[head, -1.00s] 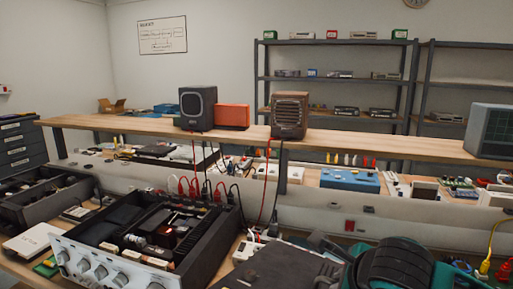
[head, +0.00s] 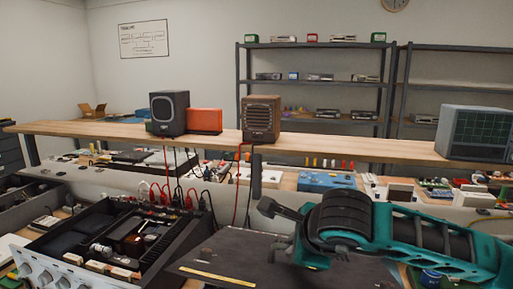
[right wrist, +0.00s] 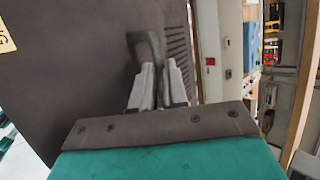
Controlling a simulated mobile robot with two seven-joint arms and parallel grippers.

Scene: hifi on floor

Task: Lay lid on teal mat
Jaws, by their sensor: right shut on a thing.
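The lid (head: 235,255) is a dark flat panel with a yellow label, low in the middle of the head view. In the right wrist view the lid (right wrist: 80,70) fills the left side, with slots and a raised handle (right wrist: 148,45). My right gripper (right wrist: 157,88) is shut on this handle. In the head view my right arm comes in from the right over the lid; its fingertips are hard to make out there. My left gripper is not in view. I cannot make out the teal mat.
An opened amplifier (head: 110,245) with cables stands left of the lid. A raised wooden shelf (head: 340,147) crosses behind, bearing a speaker (head: 169,113), an orange box (head: 204,121), a brown heater-like unit (head: 261,119) and a monitor (head: 474,131). Small parts crowd the bench beneath.

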